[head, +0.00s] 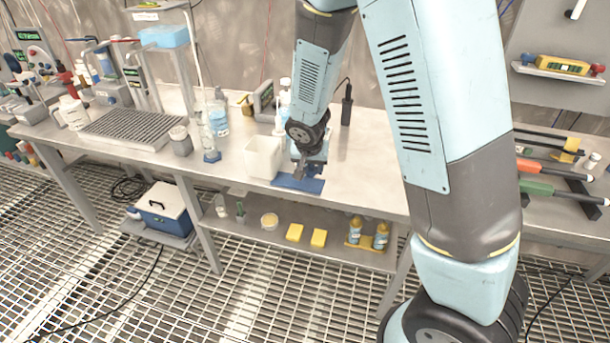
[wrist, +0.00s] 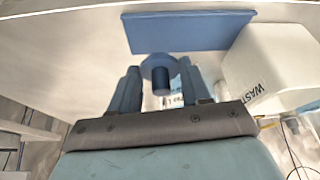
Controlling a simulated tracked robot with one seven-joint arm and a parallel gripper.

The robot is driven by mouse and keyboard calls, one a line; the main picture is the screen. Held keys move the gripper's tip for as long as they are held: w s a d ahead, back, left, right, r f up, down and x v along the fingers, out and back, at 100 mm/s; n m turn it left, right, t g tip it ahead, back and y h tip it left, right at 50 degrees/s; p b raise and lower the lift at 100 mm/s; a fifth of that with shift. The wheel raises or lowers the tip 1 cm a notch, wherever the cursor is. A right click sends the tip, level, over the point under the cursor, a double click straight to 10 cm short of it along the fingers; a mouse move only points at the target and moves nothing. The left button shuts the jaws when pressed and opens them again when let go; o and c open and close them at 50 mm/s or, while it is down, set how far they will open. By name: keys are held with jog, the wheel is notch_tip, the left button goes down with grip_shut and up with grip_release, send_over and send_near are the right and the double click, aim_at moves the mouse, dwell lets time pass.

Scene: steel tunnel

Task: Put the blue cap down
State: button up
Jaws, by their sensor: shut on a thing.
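The blue cap (wrist: 158,73) shows in the wrist view between the two fingers of my gripper (wrist: 160,84), a round disc with a narrower stem. My gripper is shut on it. In the head view my gripper (head: 299,172) points down over the blue mat (head: 312,187) on the bench; the cap cannot be made out there. The mat also shows in the wrist view (wrist: 190,32), beyond the fingers. I cannot tell whether the cap touches the mat.
A white waste bin (head: 262,158) stands close to the left of my gripper; it also shows in the wrist view (wrist: 262,62). Bottles (head: 219,118) stand behind and left on the bench (head: 365,170). The bench is clear to the right of the mat.

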aim_at(310, 172)
jog(key=shift+w+f, duration=0.3)
jog(key=shift+f, duration=1.55)
jog(key=shift+f, duration=0.1)
jog(key=o, duration=1)
jog(key=v, duration=1.2)
